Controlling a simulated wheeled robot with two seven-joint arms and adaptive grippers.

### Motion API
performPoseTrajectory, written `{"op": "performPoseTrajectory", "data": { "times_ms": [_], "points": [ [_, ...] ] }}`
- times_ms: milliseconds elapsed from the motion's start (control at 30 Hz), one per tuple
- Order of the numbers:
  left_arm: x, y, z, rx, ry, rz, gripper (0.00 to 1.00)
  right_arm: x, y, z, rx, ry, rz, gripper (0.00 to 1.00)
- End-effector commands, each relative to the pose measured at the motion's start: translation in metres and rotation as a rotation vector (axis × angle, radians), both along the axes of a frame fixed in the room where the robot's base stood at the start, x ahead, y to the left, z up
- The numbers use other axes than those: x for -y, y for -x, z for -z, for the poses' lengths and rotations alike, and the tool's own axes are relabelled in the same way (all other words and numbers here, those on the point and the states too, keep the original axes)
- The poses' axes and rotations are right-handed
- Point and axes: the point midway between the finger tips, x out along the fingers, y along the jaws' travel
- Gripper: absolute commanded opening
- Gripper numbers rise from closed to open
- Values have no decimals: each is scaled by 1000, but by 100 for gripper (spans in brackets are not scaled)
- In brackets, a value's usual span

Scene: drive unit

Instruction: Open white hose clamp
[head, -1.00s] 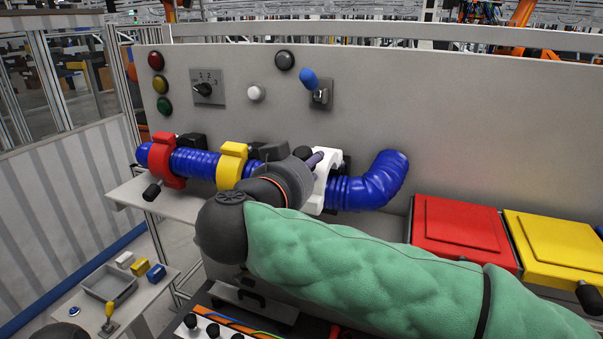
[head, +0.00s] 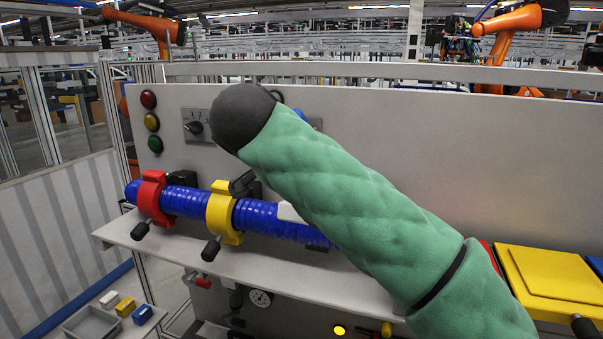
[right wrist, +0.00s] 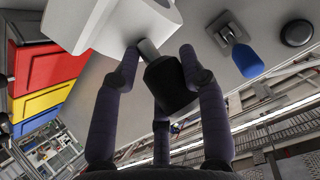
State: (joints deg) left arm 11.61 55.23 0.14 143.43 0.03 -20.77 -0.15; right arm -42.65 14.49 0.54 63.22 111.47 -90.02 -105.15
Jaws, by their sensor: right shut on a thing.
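The white hose clamp (right wrist: 125,25) is at the upper left of the right wrist view, with a metal stem and black handle (right wrist: 172,85). My right gripper (right wrist: 158,60) has its dark fingers on either side of that handle and is shut on it. In the head view only a small white part of the clamp (head: 288,212) shows on the blue hose (head: 268,218). My green right arm (head: 350,200) covers the rest, and the right gripper is hidden there. My left gripper is in neither view.
A red clamp (head: 152,198) and a yellow clamp (head: 221,210) sit on the hose to the left, above a grey ledge (head: 255,268). The right wrist view shows a blue-handled lever (right wrist: 247,60) and a dark round button (right wrist: 297,33) on the panel.

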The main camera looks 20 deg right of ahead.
Motion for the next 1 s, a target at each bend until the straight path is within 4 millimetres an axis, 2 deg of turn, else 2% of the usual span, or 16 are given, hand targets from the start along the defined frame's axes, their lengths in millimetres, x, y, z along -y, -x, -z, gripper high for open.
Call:
{"op": "performPoseTrajectory", "data": {
  "times_ms": [33,400,433,467,1000],
  "points": [
    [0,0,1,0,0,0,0,-3,-4,13,-31,13,-1,0],
    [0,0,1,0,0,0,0,-3,-4,13,-34,11,0,0],
    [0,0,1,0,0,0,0,-3,-4,13,-34,11,-1,48],
    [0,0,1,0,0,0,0,-3,-4,13,-33,10,0,56],
    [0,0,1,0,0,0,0,-1,-4,7,-16,6,1,58]
  ]
}}
